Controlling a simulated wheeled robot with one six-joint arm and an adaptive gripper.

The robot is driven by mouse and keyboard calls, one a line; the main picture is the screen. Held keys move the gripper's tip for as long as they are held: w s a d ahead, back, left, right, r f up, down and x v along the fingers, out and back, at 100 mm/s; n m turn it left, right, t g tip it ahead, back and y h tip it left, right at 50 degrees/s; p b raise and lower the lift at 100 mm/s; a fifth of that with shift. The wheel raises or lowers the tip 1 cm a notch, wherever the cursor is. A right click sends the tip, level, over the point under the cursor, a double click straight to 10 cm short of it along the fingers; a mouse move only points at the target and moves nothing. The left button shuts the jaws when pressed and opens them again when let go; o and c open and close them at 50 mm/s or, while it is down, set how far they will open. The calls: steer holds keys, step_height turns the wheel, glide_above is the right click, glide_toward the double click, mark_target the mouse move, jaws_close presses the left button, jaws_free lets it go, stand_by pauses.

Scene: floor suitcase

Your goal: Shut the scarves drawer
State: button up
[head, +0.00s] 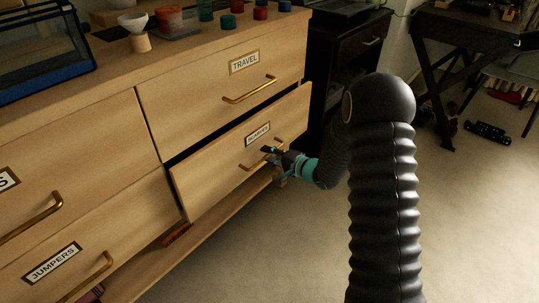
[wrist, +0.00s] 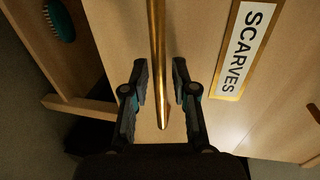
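The scarves drawer (head: 215,175) is the lower right drawer of a wooden dresser and stands partly pulled out, with a dark gap along its top edge. Its label (head: 257,134) also shows in the wrist view (wrist: 244,48). Its brass handle (head: 247,167) is partly hidden by my gripper (head: 270,154) in the head view. In the wrist view the handle (wrist: 157,60) runs between the two fingertips of my gripper (wrist: 160,82). The fingers are apart, with space on both sides of the bar.
The travel drawer (head: 205,100) above looks closed. The jumpers drawer (head: 70,245) is at lower left. A teal oval brush (wrist: 59,20) lies on wood in the wrist view. A dark cabinet (head: 345,60) stands beyond the dresser. The carpet (head: 460,220) at right is mostly clear.

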jaws_close()
steer(key=shift+r+p+x, duration=0.2)
steer(key=shift+x, duration=0.8)
steer(key=shift+r+p+x, duration=0.2)
steer(key=shift+r+x, duration=0.05)
steer(key=shift+x, duration=0.8)
steer(key=shift+w+a+r, duration=0.1)
steer(key=shift+o, duration=2.2)
jaws_free()
steer(key=shift+a, duration=0.15)
steer(key=shift+d, duration=0.2)
